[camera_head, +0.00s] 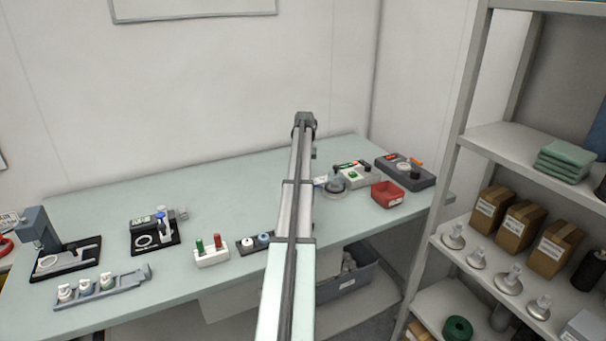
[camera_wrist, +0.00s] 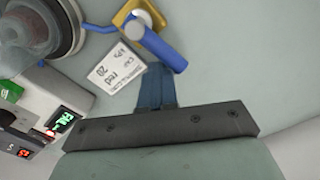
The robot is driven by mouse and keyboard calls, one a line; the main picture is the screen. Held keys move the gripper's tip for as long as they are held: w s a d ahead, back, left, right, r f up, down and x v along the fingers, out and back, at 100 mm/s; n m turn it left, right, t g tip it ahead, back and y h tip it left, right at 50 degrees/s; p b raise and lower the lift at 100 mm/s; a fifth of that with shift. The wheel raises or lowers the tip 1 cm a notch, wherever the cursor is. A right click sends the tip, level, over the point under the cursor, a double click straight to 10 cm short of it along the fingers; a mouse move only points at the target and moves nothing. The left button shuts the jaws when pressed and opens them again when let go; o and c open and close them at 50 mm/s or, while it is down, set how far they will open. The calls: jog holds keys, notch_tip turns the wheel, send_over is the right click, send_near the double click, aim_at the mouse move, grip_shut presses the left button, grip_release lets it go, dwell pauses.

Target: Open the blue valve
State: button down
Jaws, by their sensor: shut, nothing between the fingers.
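In the head view my arm hides the valve, and my gripper's fingers cannot be made out.
A round glass-and-metal device (camera_wrist: 38,28) and a white label card (camera_wrist: 117,66) lie close to the lever. A box with a lit display (camera_wrist: 65,122) stands at left. In the head view, a red bin (camera_head: 387,195) stands right of my arm on the table (camera_head: 215,300).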

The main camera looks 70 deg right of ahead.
jog(key=shift+w, duration=0.2)
jog(key=shift+w+a, duration=0.2)
jog(key=shift+w, duration=0.05)
jog(key=shift+w+a, duration=0.15)
jog(key=shift+a, duration=0.05)
jog(key=shift+w+a, duration=0.2)
dwell(0.5)
